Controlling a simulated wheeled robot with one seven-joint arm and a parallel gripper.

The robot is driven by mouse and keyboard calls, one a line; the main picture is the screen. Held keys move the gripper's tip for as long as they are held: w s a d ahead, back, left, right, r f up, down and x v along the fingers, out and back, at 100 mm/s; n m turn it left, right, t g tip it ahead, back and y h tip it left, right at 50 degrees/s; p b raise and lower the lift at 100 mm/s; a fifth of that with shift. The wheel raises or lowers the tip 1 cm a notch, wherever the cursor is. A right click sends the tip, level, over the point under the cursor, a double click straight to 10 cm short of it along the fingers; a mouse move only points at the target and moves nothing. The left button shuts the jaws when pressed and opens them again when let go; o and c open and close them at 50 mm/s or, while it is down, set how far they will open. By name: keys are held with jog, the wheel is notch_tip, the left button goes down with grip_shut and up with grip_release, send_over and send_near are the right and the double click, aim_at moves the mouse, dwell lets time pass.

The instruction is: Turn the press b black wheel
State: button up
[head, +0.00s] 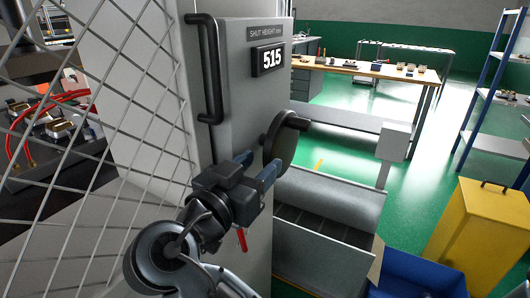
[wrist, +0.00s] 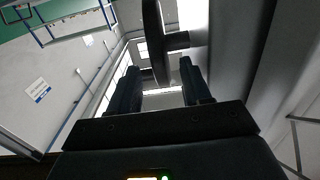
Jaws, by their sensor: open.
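My gripper (head: 264,163) is open, at the wheel's lower left. In the wrist view the wheel (wrist: 153,38) appears nearly edge-on, its lower end between the two dark fingers of my gripper (wrist: 158,68). I see no clear contact, and cannot tell how deep the rim sits between the fingers.
The cabinet's black bar handle (head: 207,70) and the "SHUT HEIGHT" display (head: 269,59) are above my gripper. A wire mesh guard (head: 95,130) stands at the left. A grey chute (head: 325,215), a blue bin (head: 415,278) and a yellow container (head: 482,228) are at the right.

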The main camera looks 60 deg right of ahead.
aim_at(265, 159)
jog(key=shift+d+p, duration=0.35)
jog(key=shift+d, duration=1.4)
grip_shut()
jog(key=shift+w, duration=0.1)
